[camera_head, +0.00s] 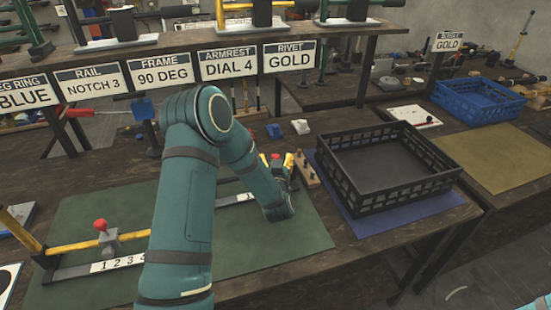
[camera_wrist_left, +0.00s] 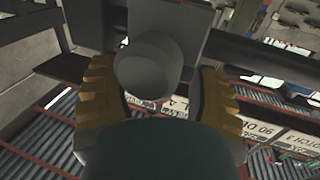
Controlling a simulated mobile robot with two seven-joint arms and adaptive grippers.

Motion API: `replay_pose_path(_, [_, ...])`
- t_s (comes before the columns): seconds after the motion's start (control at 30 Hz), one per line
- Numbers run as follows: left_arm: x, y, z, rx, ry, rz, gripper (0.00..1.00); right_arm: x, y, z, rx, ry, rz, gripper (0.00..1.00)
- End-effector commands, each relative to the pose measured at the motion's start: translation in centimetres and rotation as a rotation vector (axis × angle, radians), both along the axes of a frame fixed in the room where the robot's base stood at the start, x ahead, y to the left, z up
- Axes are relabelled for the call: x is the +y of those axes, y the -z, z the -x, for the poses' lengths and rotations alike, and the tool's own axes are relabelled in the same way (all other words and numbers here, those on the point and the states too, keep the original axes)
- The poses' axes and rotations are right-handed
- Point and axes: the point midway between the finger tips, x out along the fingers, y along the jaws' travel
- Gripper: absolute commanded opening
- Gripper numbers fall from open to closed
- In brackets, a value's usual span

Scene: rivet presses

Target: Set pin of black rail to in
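A dark rail with a white 1-to-4 number strip (camera_head: 118,264) lies on the green mat at the left, with a yellow bar and a red-knobbed clamp (camera_head: 100,226) on it. My left gripper (camera_head: 276,162) is behind my forearm, its yellow fingertips on either side of a small red-topped part (camera_head: 276,156). In the left wrist view its fingers (camera_wrist_left: 158,95) stand apart around a grey round knob (camera_wrist_left: 148,72), with a gap at the right; contact at the left is unclear. The pin's setting cannot be made out. My right gripper is out of view.
A black crate (camera_head: 435,160) stands on a blue mat to the right, with a wooden block with pegs (camera_head: 308,172) beside it. A signboard shelf (camera_head: 185,68) runs behind. A blue crate (camera_head: 470,112) is farther right. The front right of the green mat (camera_head: 265,240) is clear.

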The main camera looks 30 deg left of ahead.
Motion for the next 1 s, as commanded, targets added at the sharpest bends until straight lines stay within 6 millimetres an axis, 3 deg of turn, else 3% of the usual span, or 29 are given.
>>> replay_pose_path(0.37, [-0.5,-0.2,0.6,-0.004,0.001,-0.001,0.61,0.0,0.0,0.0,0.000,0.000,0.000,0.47])
replay_pose_path(0.8, [-5.2,-0.2,7.4,-0.001,0.003,-0.001,0.61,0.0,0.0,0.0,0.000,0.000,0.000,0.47])
replay_pose_path(1.0, [-6.5,-0.2,9.4,-0.002,0.001,-0.001,0.61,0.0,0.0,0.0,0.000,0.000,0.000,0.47])
